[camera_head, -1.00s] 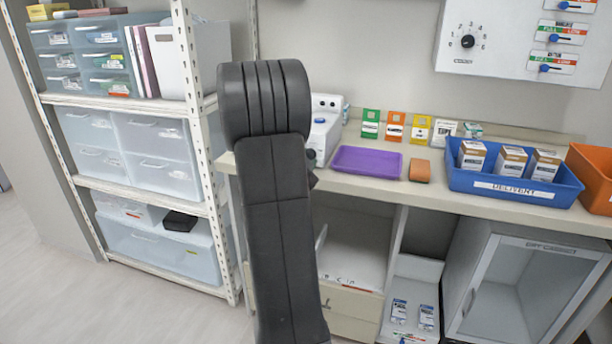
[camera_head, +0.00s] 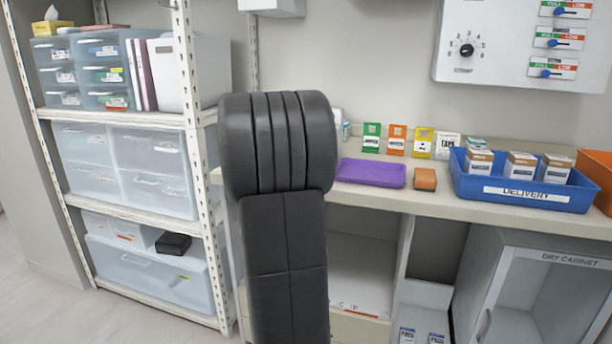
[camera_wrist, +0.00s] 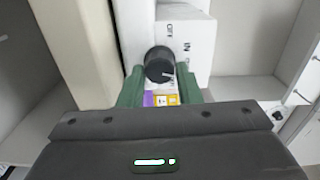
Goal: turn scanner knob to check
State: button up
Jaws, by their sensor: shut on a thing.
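The scanner knob (camera_wrist: 159,65) is a round black dial on the front of the white scanner (camera_wrist: 187,38), in the wrist view. Printed marks show on the white face beside it, only partly readable. A small light mark shows at the knob's lower right. My gripper (camera_wrist: 159,84) has its green fingers on either side of the knob and is shut on it. In the head view my dark arm hides the scanner, the knob and my gripper.
On the counter (camera_head: 470,208) are a purple tray (camera_head: 371,172), an orange block (camera_head: 425,179), several coloured cards and a blue delivery bin (camera_head: 525,192) with boxes. A wall panel (camera_head: 500,65) with another dial hangs above. A shelf rack (camera_head: 120,117) stands left.

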dwell(0.4)
jog(key=o, duration=1)
jog(key=shift+c, duration=0.2)
jog(key=p+v, duration=0.1)
jog(key=v, duration=1.2)
jog(key=shift+s, duration=0.35)
